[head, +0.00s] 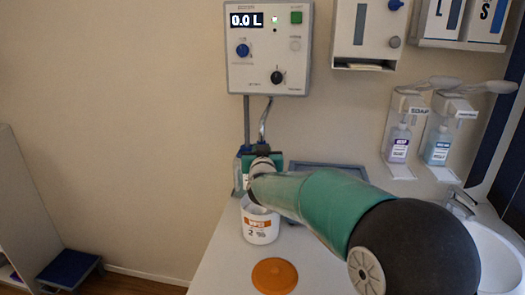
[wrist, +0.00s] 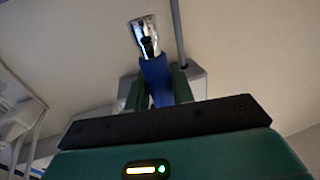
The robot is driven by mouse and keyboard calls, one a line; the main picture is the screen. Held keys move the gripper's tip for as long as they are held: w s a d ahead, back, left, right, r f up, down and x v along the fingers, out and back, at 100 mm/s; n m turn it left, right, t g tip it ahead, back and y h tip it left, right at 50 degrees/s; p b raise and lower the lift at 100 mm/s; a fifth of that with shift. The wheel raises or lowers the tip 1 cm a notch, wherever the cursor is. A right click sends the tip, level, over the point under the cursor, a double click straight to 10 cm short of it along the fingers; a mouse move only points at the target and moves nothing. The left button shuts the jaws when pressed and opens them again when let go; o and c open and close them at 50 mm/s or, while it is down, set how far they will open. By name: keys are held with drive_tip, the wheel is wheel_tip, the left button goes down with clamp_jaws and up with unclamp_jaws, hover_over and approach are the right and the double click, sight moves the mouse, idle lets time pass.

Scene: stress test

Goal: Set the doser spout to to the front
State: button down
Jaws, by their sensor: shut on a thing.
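The doser unit (head: 268,75) is a pale box on the wall with a display reading 0.0 L, a blue knob and a black knob. A chrome pipe (head: 264,118) comes down from its underside. In the wrist view a chrome spout part (wrist: 143,30) runs into a blue piece (wrist: 157,82). My gripper (wrist: 156,88) has its two dark green fingers shut on this blue piece, one on each side. In the head view my arm hides the fingers and the lower spout, so which way the spout points is hard to tell.
A white tub (head: 262,228) with an orange label stands on the counter (head: 222,270) below my wrist. An orange lid (head: 274,276) lies in front of it. A blue-grey tray (head: 335,168) is behind my arm. Soap dispensers (head: 399,140) and a sink (head: 497,245) are at right.

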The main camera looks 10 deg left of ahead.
drive_tip(key=c, duration=1.2)
unclamp_jaws()
drive_tip(key=s+d, duration=0.1)
drive_tip(key=s, duration=1.2)
drive_tip(key=shift+s+d, duration=0.3)
drive_tip(key=shift+d, duration=0.1)
drive_tip(key=s+d+f+g+h, duration=0.1)
drive_tip(key=s+d+f+g, duration=0.1)
drive_tip(key=s+d+g, duration=0.2)
drive_tip(key=s+d+f+m+g, duration=0.1)
drive_tip(key=s+d+f+g, duration=0.2)
drive_tip(key=s+d, duration=0.7)
drive_tip(key=s+d+f+g+h, duration=0.1)
drive_tip(key=s+d+f+g, duration=0.2)
drive_tip(key=s, duration=1.3)
drive_tip(key=d+g, duration=0.2)
drive_tip(key=d, duration=0.2)
drive_tip(key=shift+d+m+h, duration=0.3)
drive_tip(key=shift+d, duration=0.1)
